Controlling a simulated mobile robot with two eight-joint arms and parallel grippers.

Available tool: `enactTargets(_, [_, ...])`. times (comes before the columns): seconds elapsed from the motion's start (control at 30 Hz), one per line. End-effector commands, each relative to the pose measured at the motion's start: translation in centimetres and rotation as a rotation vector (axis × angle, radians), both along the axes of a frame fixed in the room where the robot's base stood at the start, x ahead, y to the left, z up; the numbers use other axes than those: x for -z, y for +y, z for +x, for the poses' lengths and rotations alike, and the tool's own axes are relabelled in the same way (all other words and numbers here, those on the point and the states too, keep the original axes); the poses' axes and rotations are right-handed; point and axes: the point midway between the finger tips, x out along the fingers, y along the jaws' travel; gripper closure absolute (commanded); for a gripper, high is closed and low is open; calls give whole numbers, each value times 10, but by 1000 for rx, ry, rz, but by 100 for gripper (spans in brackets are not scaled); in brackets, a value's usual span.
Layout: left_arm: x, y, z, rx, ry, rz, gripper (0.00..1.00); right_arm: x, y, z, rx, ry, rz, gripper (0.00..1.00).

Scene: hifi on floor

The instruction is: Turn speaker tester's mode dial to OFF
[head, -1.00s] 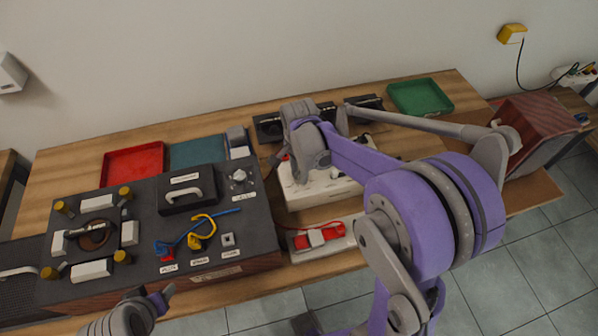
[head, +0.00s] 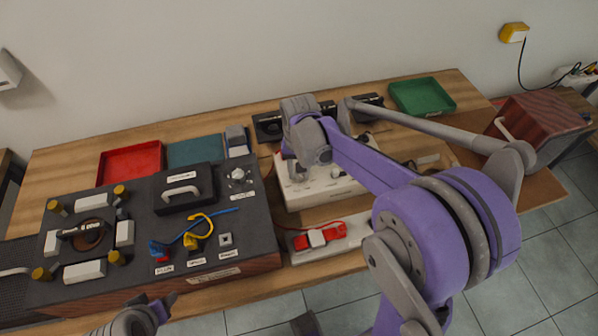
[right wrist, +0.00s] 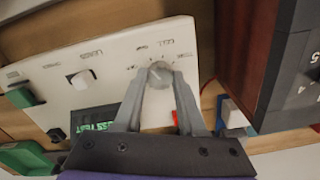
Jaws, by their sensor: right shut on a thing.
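The speaker tester (head: 322,191) is a white box in the middle of the bench, partly hidden by my right arm. My right gripper (right wrist: 161,84) is shut on a round grey dial (right wrist: 160,72), one finger on each side. Its label and pointer position are too blurred to read. In the head view the fingertips are hidden behind the wrist. My left gripper (head: 163,303) shows only partly at the bottom edge, away from the tester.
A large dark test console (head: 150,225) with clamps and plugs stands left of the tester. A red tray (head: 130,163) and a green tray (head: 422,96) lie behind. A wooden speaker cabinet (head: 540,120) stands at right.

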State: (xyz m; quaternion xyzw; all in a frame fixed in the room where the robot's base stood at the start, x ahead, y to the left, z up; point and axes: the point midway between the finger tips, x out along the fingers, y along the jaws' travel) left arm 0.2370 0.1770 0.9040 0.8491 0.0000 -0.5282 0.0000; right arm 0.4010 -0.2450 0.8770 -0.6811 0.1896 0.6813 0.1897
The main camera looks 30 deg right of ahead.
Motion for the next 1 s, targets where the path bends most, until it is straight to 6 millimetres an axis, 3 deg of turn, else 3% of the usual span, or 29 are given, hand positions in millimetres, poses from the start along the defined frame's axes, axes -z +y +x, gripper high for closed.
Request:
enactTargets(0.6, [10, 0, -2, 0, 4, 0, 40, 0, 0, 0, -536, -1, -2, 100])
enactTargets(1.0, [12, 0, -3, 0, 5, 0, 40, -1, 0, 1, -696, -1, -2, 100])
